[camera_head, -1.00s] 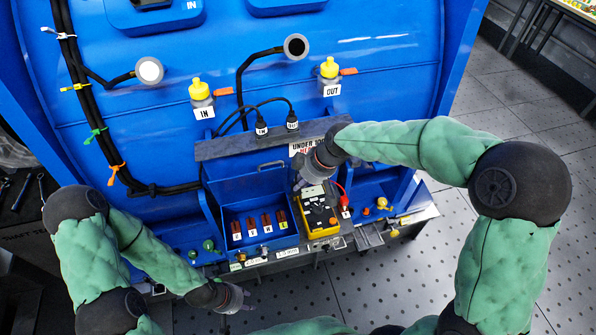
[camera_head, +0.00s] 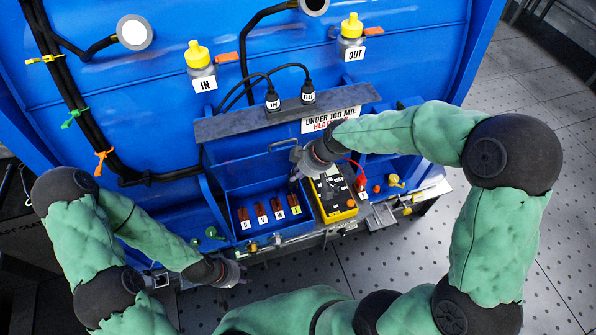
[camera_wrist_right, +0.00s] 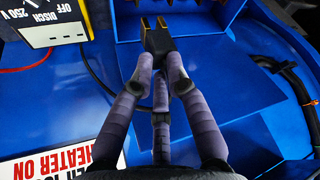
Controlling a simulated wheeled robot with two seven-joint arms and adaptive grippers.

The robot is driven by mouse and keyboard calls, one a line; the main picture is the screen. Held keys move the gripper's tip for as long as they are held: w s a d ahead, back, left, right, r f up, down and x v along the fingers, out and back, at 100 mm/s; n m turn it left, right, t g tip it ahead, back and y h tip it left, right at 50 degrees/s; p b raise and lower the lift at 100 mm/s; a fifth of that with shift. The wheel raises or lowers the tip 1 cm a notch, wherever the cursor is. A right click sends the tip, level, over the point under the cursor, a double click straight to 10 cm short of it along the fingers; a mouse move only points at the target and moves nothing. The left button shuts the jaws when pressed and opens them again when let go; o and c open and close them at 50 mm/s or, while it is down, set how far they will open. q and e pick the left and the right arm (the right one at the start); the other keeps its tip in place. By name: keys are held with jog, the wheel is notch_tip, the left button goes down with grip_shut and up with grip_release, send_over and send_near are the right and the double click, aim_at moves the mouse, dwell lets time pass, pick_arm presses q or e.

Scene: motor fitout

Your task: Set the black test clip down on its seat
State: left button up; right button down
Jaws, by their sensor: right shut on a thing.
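My right gripper (camera_wrist_right: 160,65) is shut on the black test clip (camera_wrist_right: 157,38), which points away from the wrist with two small prongs at its tip. In the head view the right gripper (camera_head: 295,178) is between the blue fuse tray (camera_head: 280,236) and the yellow tester (camera_head: 347,213), above them; the clip is hard to make out there. The tester also shows in the wrist view (camera_wrist_right: 55,37). A red clip (camera_head: 361,184) stands right of the tester. I cannot identify the black clip's seat. My left gripper (camera_head: 232,274) is low at the front left, its fingers too small to read.
Several labelled fuses (camera_head: 262,214) stand in the tray. A tilted warning sign (camera_head: 331,120) and a grey ledge (camera_head: 288,115) are behind the right gripper. Black cables (camera_wrist_right: 285,75) run over the blue panel. Yellow-capped bottles (camera_head: 201,66) are higher up.

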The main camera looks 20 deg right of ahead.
jog(key=shift+f+b, duration=2.75)
jog(key=shift+f, duration=0.2)
jog(key=shift+b, duration=0.35)
jog(key=shift+f+b, duration=1.4)
jog(key=shift+f, duration=0.1)
jog(key=c, duration=1.7)
grip_release()
jog(key=o, duration=0.6)
jog(key=shift+c, duration=0.2)
